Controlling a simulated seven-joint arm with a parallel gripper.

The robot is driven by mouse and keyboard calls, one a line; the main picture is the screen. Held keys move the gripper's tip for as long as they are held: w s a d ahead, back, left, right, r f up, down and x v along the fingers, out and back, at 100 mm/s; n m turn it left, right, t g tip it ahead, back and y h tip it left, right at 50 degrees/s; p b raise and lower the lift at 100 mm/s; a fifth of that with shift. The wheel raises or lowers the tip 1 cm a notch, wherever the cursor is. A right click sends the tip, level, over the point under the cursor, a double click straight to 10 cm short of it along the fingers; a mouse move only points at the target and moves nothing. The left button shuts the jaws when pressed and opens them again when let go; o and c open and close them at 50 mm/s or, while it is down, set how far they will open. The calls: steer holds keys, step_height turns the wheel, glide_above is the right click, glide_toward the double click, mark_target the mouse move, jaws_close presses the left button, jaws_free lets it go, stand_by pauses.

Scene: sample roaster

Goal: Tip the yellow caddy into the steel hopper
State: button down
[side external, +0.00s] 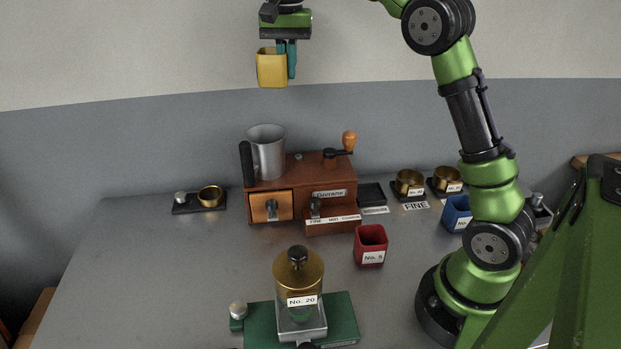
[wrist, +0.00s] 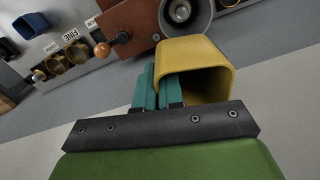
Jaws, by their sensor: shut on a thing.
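The yellow caddy (side external: 271,69) is a square cup held high in the side view, upright or nearly so. My gripper (side external: 287,60) is shut on its wall with teal fingers. In the wrist view my gripper (wrist: 166,90) grips the wall of the yellow caddy (wrist: 197,68), whose open mouth shows; its contents cannot be made out. The steel hopper (side external: 266,150) is a grey metal cup on top of the wooden roaster box, below the caddy and apart from it. The hopper's round rim (wrist: 184,14) also shows at the top of the wrist view.
The wooden box (side external: 315,180) has a crank on top. A red caddy (side external: 370,245) and a green-based device with a brass-topped jar (side external: 298,275) stand in front. A blue caddy (side external: 456,213) and brass cups (side external: 409,183) are at right. The table's left front is clear.

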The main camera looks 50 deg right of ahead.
mark_target(280, 86)
step_height(280, 86, down, 3)
steer(key=h, duration=0.4)
steer(key=t+h, duration=0.1)
steer(key=h, duration=0.4)
steer(key=shift+f+t, duration=0.15)
steer(key=shift+t, duration=0.15)
steer(key=h, duration=0.2)
steer(key=a+h, duration=0.1)
steer(key=h, duration=0.1)
steer(key=f+t+h, duration=0.1)
steer(key=h, duration=0.1)
steer(key=shift+a+h, duration=0.15)
steer(key=shift+h, duration=0.15)
steer(key=h, duration=0.2)
steer(key=a, duration=0.1)
steer(key=shift+s+f+t+h, duration=0.15)
steer(key=shift+f+t+h, duration=0.15)
steer(key=shift+h, duration=0.1)
steer(key=h, duration=0.1)
steer(key=a+h, duration=0.1)
steer(key=h, duration=0.1)
steer(key=a+h, duration=0.1)
steer(key=shift+s+r+t+h, duration=0.2)
steer(key=shift+r+t+h, duration=0.2)
steer(key=shift+d+r, duration=0.1)
steer(key=shift+r, duration=1.4)
